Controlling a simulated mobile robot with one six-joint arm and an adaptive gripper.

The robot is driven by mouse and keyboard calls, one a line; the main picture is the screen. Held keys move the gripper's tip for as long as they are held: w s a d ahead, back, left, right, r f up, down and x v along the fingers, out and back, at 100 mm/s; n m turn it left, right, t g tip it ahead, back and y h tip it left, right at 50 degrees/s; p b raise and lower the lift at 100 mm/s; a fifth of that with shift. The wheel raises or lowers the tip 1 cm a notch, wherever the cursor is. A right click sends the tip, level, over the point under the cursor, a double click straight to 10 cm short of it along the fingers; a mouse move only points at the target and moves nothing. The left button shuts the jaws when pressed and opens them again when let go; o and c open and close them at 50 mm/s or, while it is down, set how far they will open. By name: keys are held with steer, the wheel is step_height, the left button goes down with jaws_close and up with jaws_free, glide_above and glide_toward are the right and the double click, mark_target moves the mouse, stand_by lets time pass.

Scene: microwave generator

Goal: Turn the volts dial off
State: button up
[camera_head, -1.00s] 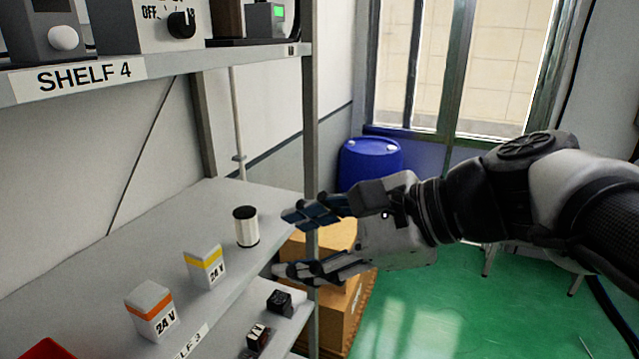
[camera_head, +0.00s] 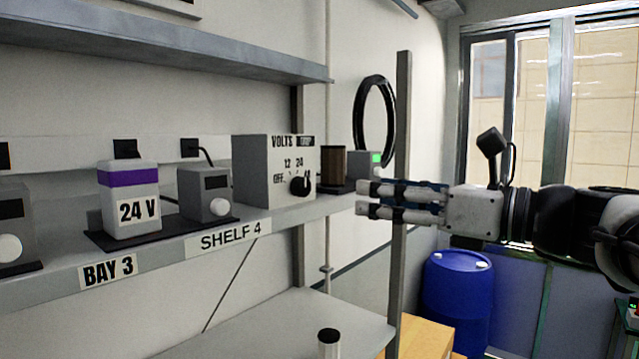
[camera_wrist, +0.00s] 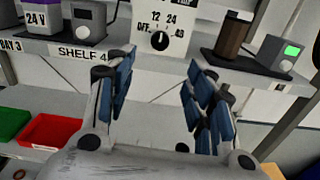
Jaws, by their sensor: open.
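The volts dial (camera_head: 300,186) is a black knob on the front of a light grey box (camera_head: 262,172) on Shelf 4, marked OFF, 12, 24 and a partly covered higher value. I cannot tell its exact setting. It also shows in the wrist view (camera_wrist: 160,41), upright and ahead of my fingers. My gripper (camera_head: 362,198) is at about shelf height, to the right of the dial and apart from it. In the wrist view my gripper (camera_wrist: 157,70) is open and empty, its blue-padded fingers spread below the dial.
A brown cylinder (camera_head: 333,165) and a device with a green screen (camera_head: 371,158) stand right of the box. A shelf post (camera_head: 401,140) rises near my fingers. A small grey device (camera_head: 206,192) and a purple-banded 24 V block (camera_head: 130,200) stand left.

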mark_target(305, 187)
steer(key=p+x, duration=0.1)
steer(key=x, duration=1.3)
steer(key=shift+w+a+p, duration=0.25)
steer(key=shift+w+p, duration=0.05)
steer(key=shift+p, duration=0.1)
steer(key=shift+c, duration=0.4)
steer(key=c, duration=1)
steer(key=shift+f+n+b, duration=0.2)
steer(key=shift+n+b, duration=0.55)
steer(key=shift+n, duration=0.05)
steer(key=shift+r+n+b, duration=0.15)
steer(key=shift+n+b, duration=0.15)
steer(key=shift+n, duration=0.4)
